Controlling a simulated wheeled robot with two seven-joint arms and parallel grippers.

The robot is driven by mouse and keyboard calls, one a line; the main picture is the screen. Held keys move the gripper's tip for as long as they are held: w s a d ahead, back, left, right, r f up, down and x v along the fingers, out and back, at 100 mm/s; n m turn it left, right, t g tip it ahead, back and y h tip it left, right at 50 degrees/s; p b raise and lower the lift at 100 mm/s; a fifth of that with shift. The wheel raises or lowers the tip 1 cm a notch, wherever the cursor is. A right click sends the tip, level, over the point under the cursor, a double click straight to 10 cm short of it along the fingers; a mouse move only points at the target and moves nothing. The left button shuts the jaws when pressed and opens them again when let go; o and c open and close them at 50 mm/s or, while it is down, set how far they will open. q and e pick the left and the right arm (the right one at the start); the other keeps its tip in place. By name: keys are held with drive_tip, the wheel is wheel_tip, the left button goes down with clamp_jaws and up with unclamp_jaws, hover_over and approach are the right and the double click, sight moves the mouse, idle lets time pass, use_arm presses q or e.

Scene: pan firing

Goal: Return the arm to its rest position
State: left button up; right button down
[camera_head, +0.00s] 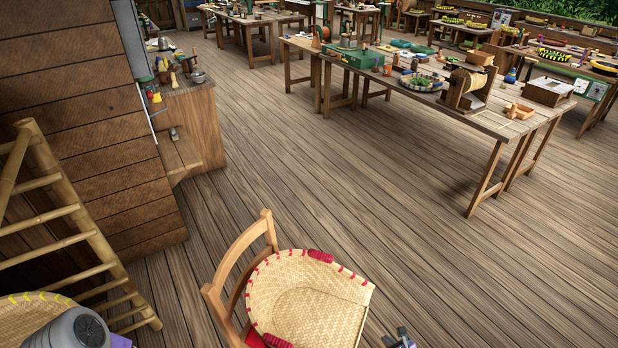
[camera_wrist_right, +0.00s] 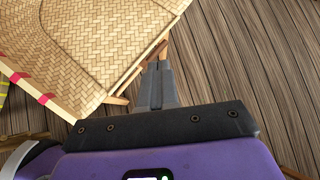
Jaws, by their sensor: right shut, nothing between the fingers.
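My right gripper (camera_head: 399,340) shows at the bottom edge of the head view, just right of a woven basket (camera_head: 305,300) with red bindings. The basket rests on a wooden chair (camera_head: 238,262). In the right wrist view my right gripper (camera_wrist_right: 158,66) is shut and empty, its fingers together. It is beside the basket (camera_wrist_right: 95,40), apart from it as far as I can tell, with the plank floor beyond. A grey rounded part of my left arm shows at the bottom left of the head view, but the left gripper's fingers do not.
A bamboo ladder-like rack (camera_head: 85,225) stands at the left by a plank wall (camera_head: 90,110). A wooden cabinet (camera_head: 190,120) stands behind it. A long work table (camera_head: 500,122) with tools is at the upper right. The plank floor (camera_head: 380,190) between is clear.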

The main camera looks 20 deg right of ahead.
drive_tip(key=a+f+n+g+y+b, duration=0.1)
drive_tip(key=a+n+b, duration=0.1)
drive_tip(key=a+n, duration=0.2)
drive_tip(key=a+f+n+g+y+b, duration=0.1)
drive_tip(key=a+n, duration=0.3)
drive_tip(key=a, duration=0.5)
drive_tip(key=a+f+n+g+y+b, duration=0.1)
drive_tip(key=a+f+n+y+b, duration=0.1)
drive_tip(key=a+n, duration=0.3)
drive_tip(key=shift+s+a+g+y+b, duration=0.1)
drive_tip(key=shift+a+g+y+b, duration=0.3)
drive_tip(key=shift+a+y, duration=0.5)
drive_tip(key=s+a+f+n+g+h+b, duration=0.1)
drive_tip(key=s+a+n+g+b, duration=0.4)
drive_tip(key=n, duration=1.3)
drive_tip(key=s+a+f+b, duration=0.1)
drive_tip(key=s+a+b, duration=0.2)
drive_tip(key=s+a, duration=0.1)
drive_tip(key=shift+s+f+h, duration=0.3)
drive_tip(key=shift+s, duration=0.25)
